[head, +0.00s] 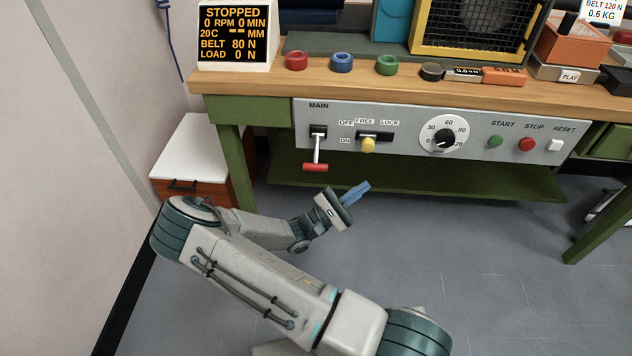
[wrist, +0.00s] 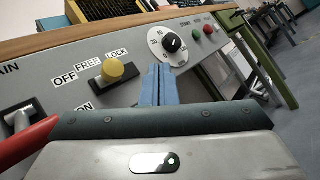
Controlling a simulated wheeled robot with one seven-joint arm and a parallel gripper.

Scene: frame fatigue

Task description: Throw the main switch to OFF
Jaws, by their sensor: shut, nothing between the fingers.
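The main switch (head: 318,133) is on the left of the grey control panel, under the word MAIN. Its metal lever points down and outward and ends in a red handle (head: 315,167). OFF is printed above ON to its right. My gripper (head: 362,188) has blue fingers that are shut and empty. In the head view it is to the right of the red handle and a little lower. In the wrist view the shut fingertips (wrist: 158,72) lie in front of the panel, and the red handle (wrist: 22,143) shows at the left edge, partly cut off by the frame and my gripper's body.
A yellow knob (head: 368,146) marked FREE and LOCK sits right of the switch. Further right are a dial (head: 444,138), green START (head: 495,142), red STOP (head: 526,144) and white RESET buttons. A wooden bench top (head: 230,86) overhangs the panel. The display reads STOPPED.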

